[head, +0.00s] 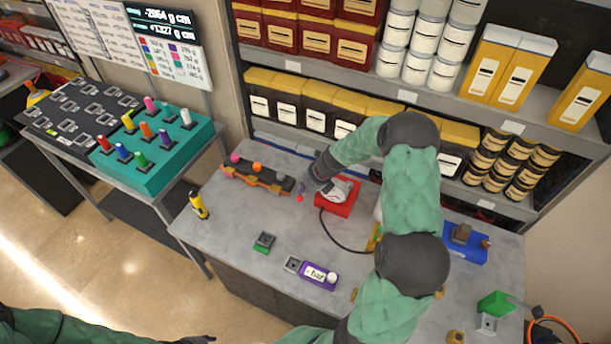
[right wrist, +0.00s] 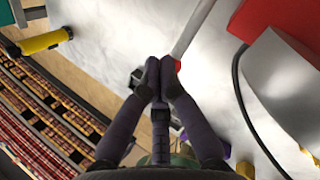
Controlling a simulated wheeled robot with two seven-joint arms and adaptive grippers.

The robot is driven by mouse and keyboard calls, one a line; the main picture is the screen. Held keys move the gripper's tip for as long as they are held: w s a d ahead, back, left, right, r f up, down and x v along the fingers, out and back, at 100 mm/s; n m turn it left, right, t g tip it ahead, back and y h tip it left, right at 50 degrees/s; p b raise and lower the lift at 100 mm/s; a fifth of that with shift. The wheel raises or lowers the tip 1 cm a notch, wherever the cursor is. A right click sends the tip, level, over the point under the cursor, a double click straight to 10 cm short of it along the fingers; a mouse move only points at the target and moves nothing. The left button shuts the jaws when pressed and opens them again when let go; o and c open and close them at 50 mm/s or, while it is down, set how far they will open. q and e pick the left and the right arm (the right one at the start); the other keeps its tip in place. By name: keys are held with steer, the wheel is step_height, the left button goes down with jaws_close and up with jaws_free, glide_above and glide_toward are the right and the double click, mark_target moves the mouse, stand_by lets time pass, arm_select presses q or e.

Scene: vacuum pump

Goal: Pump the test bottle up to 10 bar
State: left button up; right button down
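The pump stands on the grey table, with a red base (head: 340,204) and a grey body (head: 338,188). In the right wrist view its grey lever (right wrist: 194,28) slants down to a red tip (right wrist: 178,66). My right gripper (head: 303,188) is at this lever end, left of the pump body. Its fingers (right wrist: 159,70) are together, right beside the red tip; whether they touch it I cannot tell. A purple gauge box (head: 320,275) reads "- bar" with unreadable digits. My left gripper (head: 197,340) is barely visible at the bottom edge. I cannot identify the test bottle; my right arm covers much of the table.
A black hose (head: 345,240) runs from the pump behind my right arm. A yellow cylinder (head: 198,205) is at the left edge, a green block (head: 265,242) near the middle, a blue tray (head: 470,252) at right.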

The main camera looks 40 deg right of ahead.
steer(key=shift+s+a+f+b, duration=0.3)
steer(key=shift+a+f, duration=0.2)
steer(key=shift+f, duration=0.15)
stand_by(1.2)
steer(key=shift+r, duration=0.1)
stand_by(0.4)
steer(key=w+d+r+p, duration=0.3)
steer(key=d+r+p, duration=0.3)
steer(key=p, duration=0.4)
steer(key=shift+r, duration=0.85)
stand_by(0.3)
steer(key=shift+w+r, duration=0.1)
steer(key=d+r+p, duration=0.1)
steer(key=r+p, duration=0.1)
steer(key=w+d+r+p, duration=0.1)
steer(key=p, duration=0.1)
steer(key=shift+w+d+r, duration=0.2)
steer(key=shift+d+r, duration=0.15)
steer(key=shift+d, duration=0.05)
stand_by(1.0)
